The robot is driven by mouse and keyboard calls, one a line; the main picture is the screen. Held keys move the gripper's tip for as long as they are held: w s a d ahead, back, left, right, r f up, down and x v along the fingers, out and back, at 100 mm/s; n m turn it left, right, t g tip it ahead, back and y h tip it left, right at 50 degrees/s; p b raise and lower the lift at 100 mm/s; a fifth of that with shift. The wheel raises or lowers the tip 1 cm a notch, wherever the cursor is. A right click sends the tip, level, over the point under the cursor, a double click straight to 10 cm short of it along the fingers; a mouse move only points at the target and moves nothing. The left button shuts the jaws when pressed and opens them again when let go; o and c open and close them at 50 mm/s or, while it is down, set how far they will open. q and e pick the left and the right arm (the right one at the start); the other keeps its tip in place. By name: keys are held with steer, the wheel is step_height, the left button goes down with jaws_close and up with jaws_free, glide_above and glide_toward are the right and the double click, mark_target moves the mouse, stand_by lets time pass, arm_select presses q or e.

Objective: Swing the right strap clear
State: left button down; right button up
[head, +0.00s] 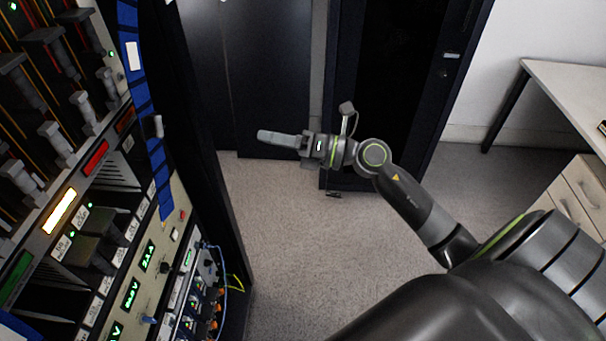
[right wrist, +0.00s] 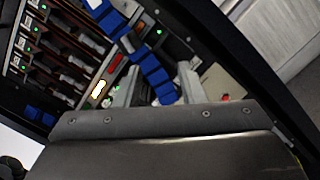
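The right strap (head: 143,92) is a blue segmented band running down the right side of the rack front, with a white label near its top and a small grey tab at mid-height. It lies across the panel. My right gripper (head: 266,135) is out to the right of the strap, apart from it, pointing left toward the rack. In the right wrist view the strap (right wrist: 150,68) runs diagonally beyond the gap between my two fingers (right wrist: 160,75), which stand apart with nothing held. My left gripper is not in view.
The rack front (head: 112,225) carries grey levers, lit buttons, green displays and cables low down. A dark open rack door or side (head: 205,110) stands right of the strap. A dark cabinet (head: 385,75) is behind my right arm, a white desk (head: 570,85) at far right. The floor between is clear.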

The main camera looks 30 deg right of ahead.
steer(key=w+d+f+m+t+h+b, duration=0.1)
steer(key=d+f+m+t+h, duration=0.1)
steer(key=f+m, duration=0.4)
steer(key=w+d+f+m+t+h+b, duration=0.1)
steer(key=d+f+m+h, duration=0.3)
steer(key=f, duration=0.7)
steer(key=w+d+m+t, duration=0.1)
steer(key=d+m, duration=0.1)
steer(key=m, duration=0.1)
steer(key=shift+d+f+h, duration=0.2)
steer(key=shift+d+h, duration=0.05)
steer(key=shift+h, duration=0.05)
